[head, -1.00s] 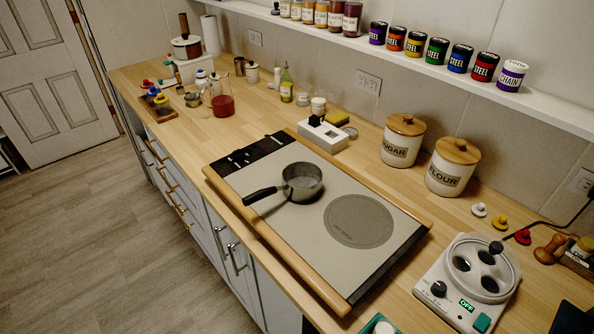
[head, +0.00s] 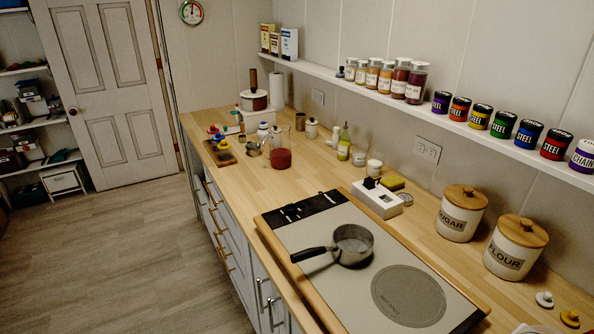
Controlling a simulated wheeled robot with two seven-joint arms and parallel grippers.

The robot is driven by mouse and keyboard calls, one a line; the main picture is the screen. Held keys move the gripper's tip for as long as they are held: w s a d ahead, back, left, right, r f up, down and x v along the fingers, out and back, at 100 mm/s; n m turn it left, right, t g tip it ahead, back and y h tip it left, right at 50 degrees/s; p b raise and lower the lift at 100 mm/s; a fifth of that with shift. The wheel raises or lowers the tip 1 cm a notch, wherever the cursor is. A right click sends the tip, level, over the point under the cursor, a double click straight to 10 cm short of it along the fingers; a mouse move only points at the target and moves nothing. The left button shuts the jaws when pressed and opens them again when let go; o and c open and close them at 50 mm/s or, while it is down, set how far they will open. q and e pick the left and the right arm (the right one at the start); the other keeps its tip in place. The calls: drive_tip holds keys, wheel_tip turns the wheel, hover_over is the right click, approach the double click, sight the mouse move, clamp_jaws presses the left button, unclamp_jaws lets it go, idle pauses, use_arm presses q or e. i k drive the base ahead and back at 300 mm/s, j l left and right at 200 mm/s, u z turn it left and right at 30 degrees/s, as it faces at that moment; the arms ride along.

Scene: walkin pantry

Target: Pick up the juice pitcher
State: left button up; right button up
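The juice pitcher (head: 280,158) is a clear vessel with red juice in its lower part. It stands upright on the wooden counter (head: 330,170), toward the far end, beyond the cooktop. A small metal cup (head: 252,149) stands just left of it and a white-capped bottle (head: 263,131) stands behind it. Neither of my grippers shows in the head view.
A saucepan (head: 351,244) sits on the cooktop (head: 310,235), its handle pointing left. Sugar (head: 461,213) and flour (head: 515,248) jars line the wall. The floor (head: 110,250) left of the counter is clear.

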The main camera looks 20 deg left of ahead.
sight(280, 154)
drive_tip(key=i+j+z, duration=0.15)
drive_tip(key=j, duration=0.25)
drive_tip(key=i+j+z, duration=0.15)
drive_tip(key=j, duration=0.3)
drive_tip(key=i+j+z, duration=0.15)
drive_tip(key=j, duration=0.3)
drive_tip(key=k, duration=0.05)
